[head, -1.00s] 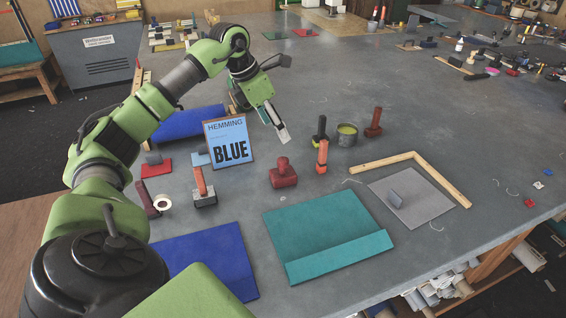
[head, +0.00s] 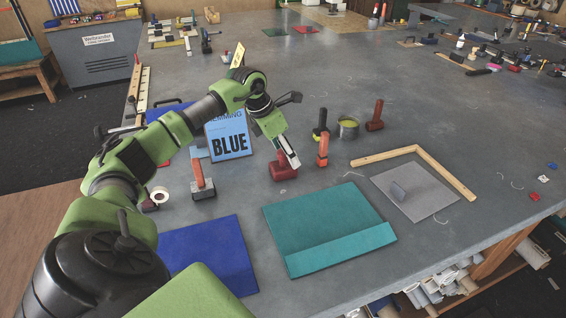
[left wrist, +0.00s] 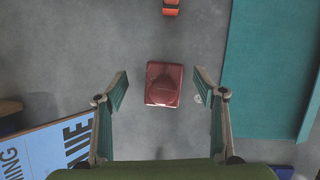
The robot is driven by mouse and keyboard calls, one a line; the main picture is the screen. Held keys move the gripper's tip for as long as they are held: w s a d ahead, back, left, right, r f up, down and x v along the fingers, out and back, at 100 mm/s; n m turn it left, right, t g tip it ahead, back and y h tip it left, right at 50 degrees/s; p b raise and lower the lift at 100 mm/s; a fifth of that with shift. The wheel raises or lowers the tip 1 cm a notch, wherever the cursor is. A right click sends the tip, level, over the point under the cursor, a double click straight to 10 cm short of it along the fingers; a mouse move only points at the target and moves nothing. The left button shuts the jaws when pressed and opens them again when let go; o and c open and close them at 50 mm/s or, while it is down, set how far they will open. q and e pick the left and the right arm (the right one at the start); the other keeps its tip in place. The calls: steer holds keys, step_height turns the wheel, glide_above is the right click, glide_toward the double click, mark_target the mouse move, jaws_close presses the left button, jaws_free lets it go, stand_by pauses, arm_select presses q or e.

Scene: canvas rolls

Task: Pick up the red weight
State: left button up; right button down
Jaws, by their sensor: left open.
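The red weight (head: 284,170) stands on the grey table behind the teal folded cloth, partly hidden in the head view by my left gripper (head: 292,160). In the left wrist view the red weight (left wrist: 164,84) is seen from above, with its rounded knob in the middle. My left gripper (left wrist: 160,84) is open, with one finger to each side of the weight in that view. Its fingers are apart from the weight and nothing is between them in contact. How far above the weight they are is hard to tell. My right gripper is not in view.
The HEMMING BLUE sign (head: 230,146) stands to the left. An orange-handled tool (head: 322,150) stands close on the right. The teal cloth (head: 326,226) and blue cloth (head: 210,252) lie in front. A wooden corner frame (head: 425,160) lies farther right.

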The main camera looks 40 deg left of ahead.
mark_target(289, 164)
arm_select(q)
steer(key=f, duration=0.1)
steer(key=f+p, duration=0.1)
steer(key=d+f, duration=0.1)
steer(key=shift+w+f, duration=0.25)
steer(key=shift+f, duration=0.1)
steer(key=shift+w+f, duration=0.2)
steer(key=shift+f, duration=0.25)
steer(key=c, duration=1.2)
steer(key=shift+c, duration=0.2)
steer(key=shift+w+a+r, duration=0.1)
steer(key=shift+r, duration=0.05)
